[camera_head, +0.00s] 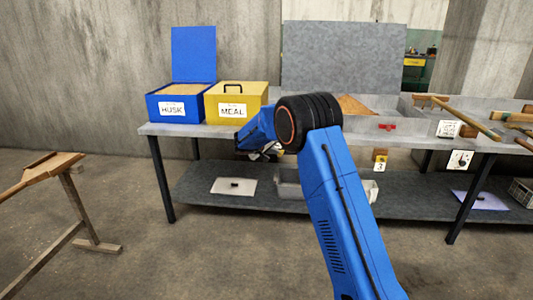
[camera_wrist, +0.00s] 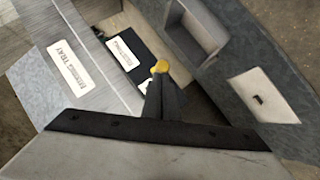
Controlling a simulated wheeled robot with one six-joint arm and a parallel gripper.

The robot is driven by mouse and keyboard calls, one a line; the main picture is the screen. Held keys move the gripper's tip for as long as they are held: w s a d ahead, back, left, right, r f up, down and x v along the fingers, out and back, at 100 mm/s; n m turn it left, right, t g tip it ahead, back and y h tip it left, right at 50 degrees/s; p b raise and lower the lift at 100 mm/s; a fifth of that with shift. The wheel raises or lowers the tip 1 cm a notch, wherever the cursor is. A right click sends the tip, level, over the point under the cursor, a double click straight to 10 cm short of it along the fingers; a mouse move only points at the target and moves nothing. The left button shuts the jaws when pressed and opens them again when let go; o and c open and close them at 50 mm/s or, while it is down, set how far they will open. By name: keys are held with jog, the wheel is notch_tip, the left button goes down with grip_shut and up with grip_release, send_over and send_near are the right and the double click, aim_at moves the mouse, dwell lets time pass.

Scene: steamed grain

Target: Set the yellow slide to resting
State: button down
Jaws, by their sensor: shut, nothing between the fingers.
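In the wrist view, the yellow slide's rounded knob (camera_wrist: 160,67) shows right at the tips of my gripper (camera_wrist: 161,80). The fingers look shut together, with nothing held between them. I cannot tell whether the tips touch the knob. The knob is beside a dark plate (camera_wrist: 140,62) with a white label (camera_wrist: 122,52), too small to read surely. A second white label lies near the knob, partly hidden by the fingers. In the head view, my gripper (camera_head: 266,152) is at the table's front edge, partly hidden by my blue arm, and the slide is hidden there.
The table (camera_head: 195,131) carries an open blue HUSK box (camera_head: 165,105) and a shut yellow MEAL box (camera_head: 236,96). A grain-filled trough and wooden tools are at right. A lower shelf (camera_head: 310,202) holds a grey tray and white sheet. A wooden stand (camera_head: 60,175) is left.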

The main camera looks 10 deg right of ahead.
jog(key=s+d, duration=0.2)
jog(key=d, duration=0.5)
jog(key=shift+s+d, duration=0.25)
jog(key=shift+d, duration=0.05)
jog(key=w+r+v, duration=0.1)
jog(key=w+v, duration=0.1)
jog(key=v, duration=1.1)
jog(key=shift+a+r, duration=0.15)
jog(key=shift+a, duration=0.25)
jog(key=shift+w, duration=0.1)
